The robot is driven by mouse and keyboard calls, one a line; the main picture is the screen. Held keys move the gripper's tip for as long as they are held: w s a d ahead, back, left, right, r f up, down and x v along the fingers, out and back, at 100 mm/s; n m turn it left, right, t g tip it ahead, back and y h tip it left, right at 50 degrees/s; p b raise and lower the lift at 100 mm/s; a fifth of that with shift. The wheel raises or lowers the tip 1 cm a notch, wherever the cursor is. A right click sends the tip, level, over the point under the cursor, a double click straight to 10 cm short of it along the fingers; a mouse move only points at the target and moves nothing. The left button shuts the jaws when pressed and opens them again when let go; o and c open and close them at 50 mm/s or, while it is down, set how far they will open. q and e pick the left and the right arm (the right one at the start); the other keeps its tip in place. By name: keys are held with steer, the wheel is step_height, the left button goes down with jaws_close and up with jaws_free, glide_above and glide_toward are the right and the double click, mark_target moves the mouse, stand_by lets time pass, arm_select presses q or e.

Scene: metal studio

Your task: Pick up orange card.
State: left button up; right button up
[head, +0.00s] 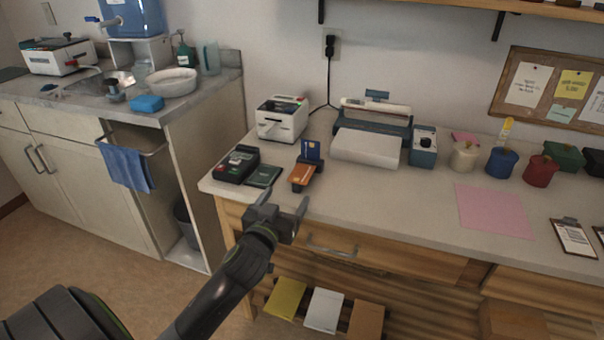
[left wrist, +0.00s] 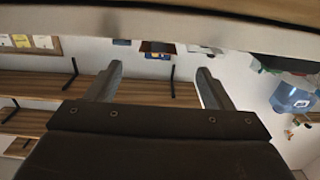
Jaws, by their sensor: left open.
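The orange card (head: 301,174) lies near the front edge of the counter, in front of a small stand holding a blue card (head: 311,151). My left gripper (head: 285,197) is open and empty, just in front of the counter's edge and apart from the orange card. In the left wrist view, the open fingers (left wrist: 160,70) point towards the counter's edge. Small items show past that edge between the fingers, too small to identify surely. My right gripper is not in view.
A black card terminal (head: 237,164) and a dark green booklet (head: 264,176) lie left of the card. A white printer (head: 281,119) stands behind. The counter (head: 390,196) is clear to the right, up to a pink sheet (head: 494,210). A drawer handle (head: 331,249) sits below.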

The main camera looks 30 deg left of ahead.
mark_target(296, 183)
arm_select(q)
steer(key=shift+x, duration=3.1)
steer(key=shift+d, duration=0.15)
steer(key=c, duration=1)
